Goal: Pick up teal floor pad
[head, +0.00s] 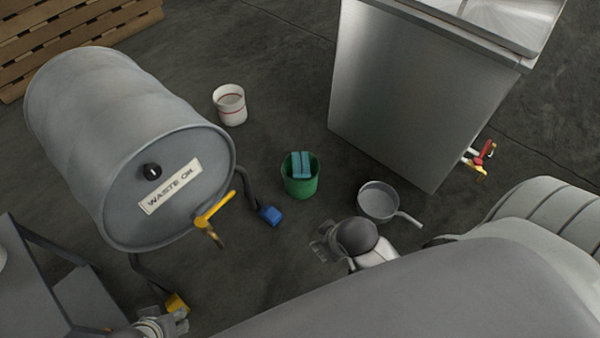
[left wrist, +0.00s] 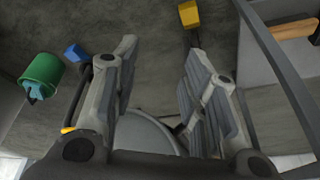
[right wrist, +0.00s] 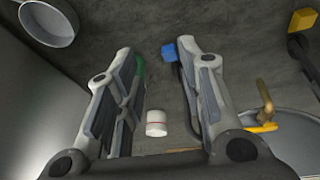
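A teal pad (head: 301,164) sticks up out of a green bucket (head: 299,187) on the floor in the middle of the head view. In the left wrist view a teal piece (left wrist: 35,91) shows at the mouth of the green bucket (left wrist: 42,70). My right gripper (head: 322,243) is open and empty, below and slightly right of the bucket in the head view. In the right wrist view its finger hides most of the bucket (right wrist: 139,66). My left gripper (head: 177,318) is open and empty at the bottom left, well away from the pad.
A grey waste oil drum (head: 75,135) with a yellow tap (head: 213,211) lies on a stand with blue (head: 270,215) and yellow feet. A metal pan (head: 377,201) and a steel tank (head: 415,95) are at right. A white bucket (head: 230,104) stands behind.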

